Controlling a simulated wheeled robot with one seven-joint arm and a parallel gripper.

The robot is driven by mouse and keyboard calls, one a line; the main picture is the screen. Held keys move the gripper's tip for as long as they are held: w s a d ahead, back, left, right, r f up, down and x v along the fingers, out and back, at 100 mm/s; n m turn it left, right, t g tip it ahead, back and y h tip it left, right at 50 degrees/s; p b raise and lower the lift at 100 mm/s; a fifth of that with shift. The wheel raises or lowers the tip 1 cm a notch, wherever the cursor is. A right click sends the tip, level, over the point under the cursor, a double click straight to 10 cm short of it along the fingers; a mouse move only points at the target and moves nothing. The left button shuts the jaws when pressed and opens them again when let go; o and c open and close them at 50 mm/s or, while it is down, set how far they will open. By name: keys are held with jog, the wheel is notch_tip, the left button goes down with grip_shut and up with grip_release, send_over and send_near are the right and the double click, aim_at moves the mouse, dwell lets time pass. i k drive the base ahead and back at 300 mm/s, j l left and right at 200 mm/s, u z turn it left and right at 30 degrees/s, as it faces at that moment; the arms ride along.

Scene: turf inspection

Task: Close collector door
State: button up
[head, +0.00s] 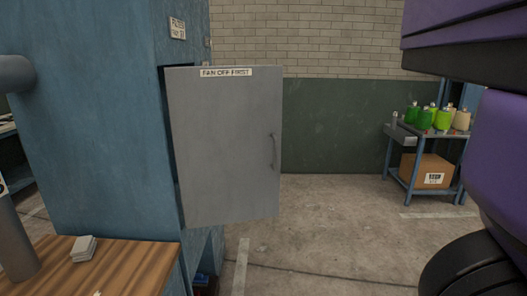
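The collector is a tall blue metal cabinet (90,110) on the left. Its grey door (220,150) stands swung open, out to the right of the cabinet. A label on the door's top edge reads "FAN OFF FIRST". A curved handle (274,152) sits near the door's right edge. A dark gap shows along the door's left edge, beside the cabinet. The opening behind the door is mostly hidden. My gripper is not in view.
A wooden bench top (110,268) with a small pale stack (84,248) stands at the lower left. A blue metal table (402,160) with green and tan bottles stands at the back right, a cardboard box (426,170) on its lower shelf. The concrete floor (330,230) right of the door is clear.

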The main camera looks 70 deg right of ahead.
aim_at(226, 121)
jog(key=z, duration=1.2)
